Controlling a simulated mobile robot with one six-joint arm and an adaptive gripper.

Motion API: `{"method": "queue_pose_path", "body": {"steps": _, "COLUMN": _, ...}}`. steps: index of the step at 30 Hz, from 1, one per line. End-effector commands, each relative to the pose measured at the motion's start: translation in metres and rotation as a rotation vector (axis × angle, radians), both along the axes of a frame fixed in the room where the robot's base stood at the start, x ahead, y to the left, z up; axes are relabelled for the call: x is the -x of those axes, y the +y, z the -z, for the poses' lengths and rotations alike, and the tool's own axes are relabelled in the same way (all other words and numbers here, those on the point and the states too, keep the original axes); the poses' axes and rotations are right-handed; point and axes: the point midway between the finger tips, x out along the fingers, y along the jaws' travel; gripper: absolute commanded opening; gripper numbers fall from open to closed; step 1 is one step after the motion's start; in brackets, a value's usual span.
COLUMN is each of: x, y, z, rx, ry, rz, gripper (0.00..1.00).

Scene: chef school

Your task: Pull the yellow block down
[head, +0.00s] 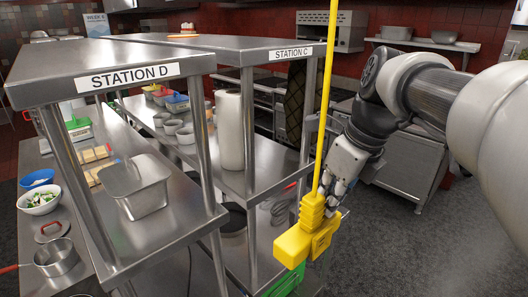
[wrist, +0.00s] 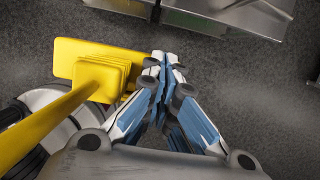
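The yellow block (head: 307,237) hangs at the lower end of a yellow cord (head: 328,90), in front of the Station C shelf's corner post. It also shows at the left in the wrist view (wrist: 102,68), with the cord running to the lower left. My gripper (head: 333,193) is beside the upper part of the block, on its right. In the wrist view my gripper's fingertips (wrist: 164,60) come together just right of the block, with nothing visible between them. I cannot tell whether a finger touches the block.
The Station C shelf (head: 290,62) and Station D shelf (head: 150,70) stand to the left, with posts close to the block. A paper roll (head: 230,130) stands on the middle shelf. A green crate (head: 290,280) is low behind the block. Grey floor (head: 430,255) at the right is clear.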

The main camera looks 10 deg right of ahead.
Motion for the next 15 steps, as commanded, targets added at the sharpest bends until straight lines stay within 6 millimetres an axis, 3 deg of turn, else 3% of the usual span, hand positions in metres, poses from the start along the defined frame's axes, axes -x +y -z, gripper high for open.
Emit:
{"method": "queue_pose_path", "body": {"steps": 6, "x": 0.001, "y": 0.0, "z": 0.024, "rx": -0.001, "ry": 0.004, "rz": -0.001, "gripper": 0.0}}
{"method": "queue_pose_path", "body": {"steps": 15, "x": 0.001, "y": 0.0, "z": 0.028, "rx": -0.001, "ry": 0.004, "rz": -0.001, "gripper": 0.0}}
